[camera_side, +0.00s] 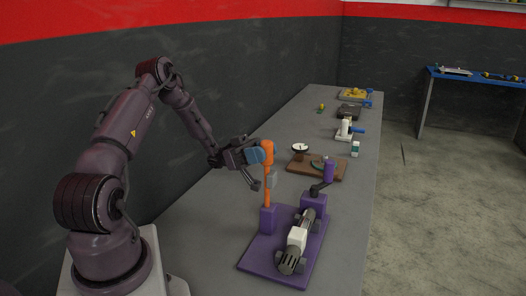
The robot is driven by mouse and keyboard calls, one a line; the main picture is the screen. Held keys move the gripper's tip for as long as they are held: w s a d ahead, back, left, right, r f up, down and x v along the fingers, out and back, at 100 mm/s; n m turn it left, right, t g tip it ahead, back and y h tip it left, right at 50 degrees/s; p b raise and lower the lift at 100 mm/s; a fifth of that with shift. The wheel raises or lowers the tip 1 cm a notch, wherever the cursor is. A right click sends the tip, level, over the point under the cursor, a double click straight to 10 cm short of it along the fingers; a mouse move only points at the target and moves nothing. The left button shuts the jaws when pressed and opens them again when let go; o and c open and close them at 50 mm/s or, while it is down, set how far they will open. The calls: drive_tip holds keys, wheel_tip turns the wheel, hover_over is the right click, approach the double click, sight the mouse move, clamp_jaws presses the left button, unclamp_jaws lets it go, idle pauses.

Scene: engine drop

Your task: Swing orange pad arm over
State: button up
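The orange pad arm (267,153) is at the top of an orange post (267,190), which rises from a purple block on the purple base plate (258,251). A blue pad (255,155) shows at the left of the orange head. A grey block (271,180) hangs beside the post. My gripper (256,175) is left of the orange post, close to the blue pad. Its fingers are partly hidden; contact cannot be told.
Further back are a white device (344,129), a small bottle (355,149) and a yellow-and-blue item (355,94). The dark wall borders the grey table's left side.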

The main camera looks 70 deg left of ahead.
drive_tip(key=o, duration=0.4)
drive_tip(key=shift+c, duration=0.2)
drive_tip(key=shift+s+a+f, duration=0.1)
wheel_tip(320, 180, up, 6)
drive_tip(key=s+a, duration=0.1)
drive_tip(key=a, duration=0.1)
drive_tip(key=shift+s+a, duration=0.1)
